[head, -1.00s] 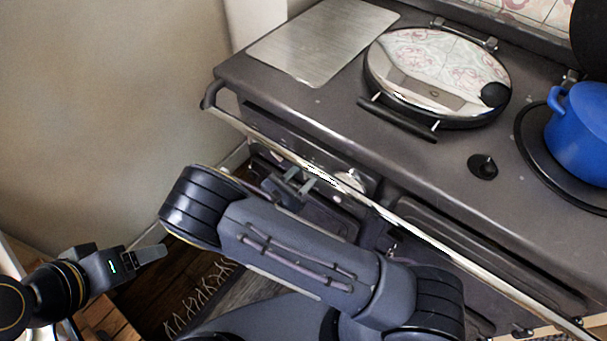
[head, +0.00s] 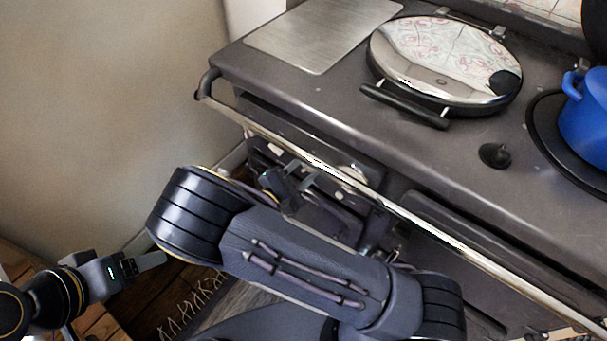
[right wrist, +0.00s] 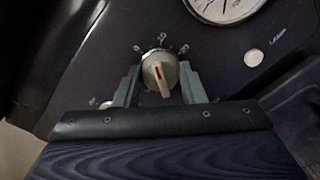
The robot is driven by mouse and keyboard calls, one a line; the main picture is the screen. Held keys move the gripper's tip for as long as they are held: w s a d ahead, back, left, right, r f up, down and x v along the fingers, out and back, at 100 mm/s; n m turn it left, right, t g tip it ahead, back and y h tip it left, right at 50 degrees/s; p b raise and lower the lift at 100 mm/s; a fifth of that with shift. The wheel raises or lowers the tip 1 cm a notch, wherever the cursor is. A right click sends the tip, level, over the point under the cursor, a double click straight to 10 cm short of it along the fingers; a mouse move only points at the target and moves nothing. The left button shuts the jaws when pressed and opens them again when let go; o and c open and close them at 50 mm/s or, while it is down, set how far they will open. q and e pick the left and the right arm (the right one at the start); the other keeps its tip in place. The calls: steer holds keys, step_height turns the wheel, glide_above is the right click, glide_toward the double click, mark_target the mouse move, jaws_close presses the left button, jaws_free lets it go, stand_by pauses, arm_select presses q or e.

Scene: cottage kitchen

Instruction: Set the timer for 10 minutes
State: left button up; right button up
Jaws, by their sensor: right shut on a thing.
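The timer knob (right wrist: 160,75) is a round, pale metal dial with a raised grip bar and a red mark, on the dark front panel of the stove. In the head view my right gripper (head: 291,183) is at the stove front below the rail, with the knob hidden. My left gripper (head: 150,261) is at the lower left, away from the stove; its finger gap is not clear.
A metal rail (head: 372,194) runs along the stove front just above my right gripper. A white gauge (right wrist: 225,6) and a white button (right wrist: 253,57) are near the knob. A round hotplate lid (head: 440,55) and a blue pot (head: 588,125) are on top.

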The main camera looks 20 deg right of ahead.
steer(key=shift+f+m+b, duration=0.15)
steer(key=shift+m+b, duration=1.2)
steer(key=shift+m, duration=0.35)
steer(key=o, duration=1)
steer(key=shift+s, duration=0.1)
steer(key=v, duration=0.7)
steer(key=shift+s+a, duration=0.25)
steer(key=shift+a, duration=0.05)
